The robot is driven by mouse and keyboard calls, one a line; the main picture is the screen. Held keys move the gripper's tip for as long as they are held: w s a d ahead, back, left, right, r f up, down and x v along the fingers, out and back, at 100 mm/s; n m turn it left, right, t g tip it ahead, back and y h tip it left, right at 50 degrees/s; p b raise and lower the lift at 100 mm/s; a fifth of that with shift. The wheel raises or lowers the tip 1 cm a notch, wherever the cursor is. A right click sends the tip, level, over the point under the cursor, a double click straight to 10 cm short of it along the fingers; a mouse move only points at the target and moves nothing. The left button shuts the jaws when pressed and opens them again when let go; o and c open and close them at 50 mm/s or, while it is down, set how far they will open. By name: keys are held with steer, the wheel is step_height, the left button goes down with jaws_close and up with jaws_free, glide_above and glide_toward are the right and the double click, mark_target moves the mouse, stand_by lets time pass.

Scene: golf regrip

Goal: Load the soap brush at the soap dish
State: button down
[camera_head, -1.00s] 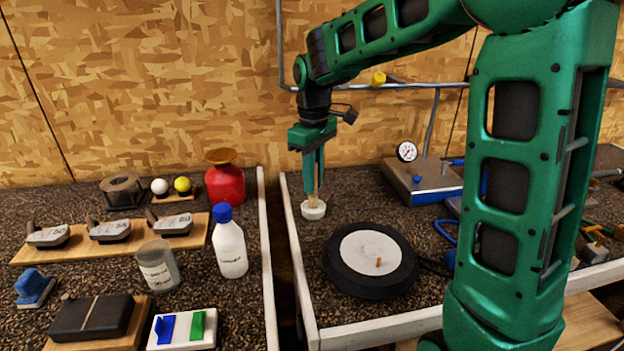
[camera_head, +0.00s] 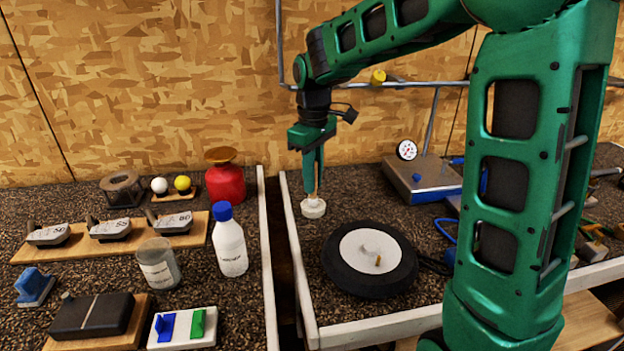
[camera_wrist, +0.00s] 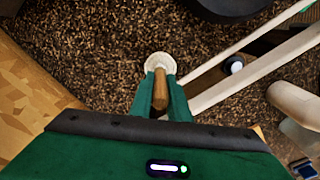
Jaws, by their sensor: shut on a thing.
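My gripper (camera_head: 313,182) points down over the right bench near its left edge and is shut on the wooden handle of the soap brush. The brush's tan handle (camera_wrist: 160,92) shows between the fingers in the wrist view.
A black turntable-like disc with a white top (camera_head: 371,257) stands just right of the dish. A white bottle with a blue cap (camera_head: 230,245) and a red container (camera_head: 225,184) stand on the left bench. A gap separates the benches. A scale-like box (camera_head: 424,180) sits behind right.

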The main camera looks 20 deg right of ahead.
steer(key=shift+r, duration=3.5)
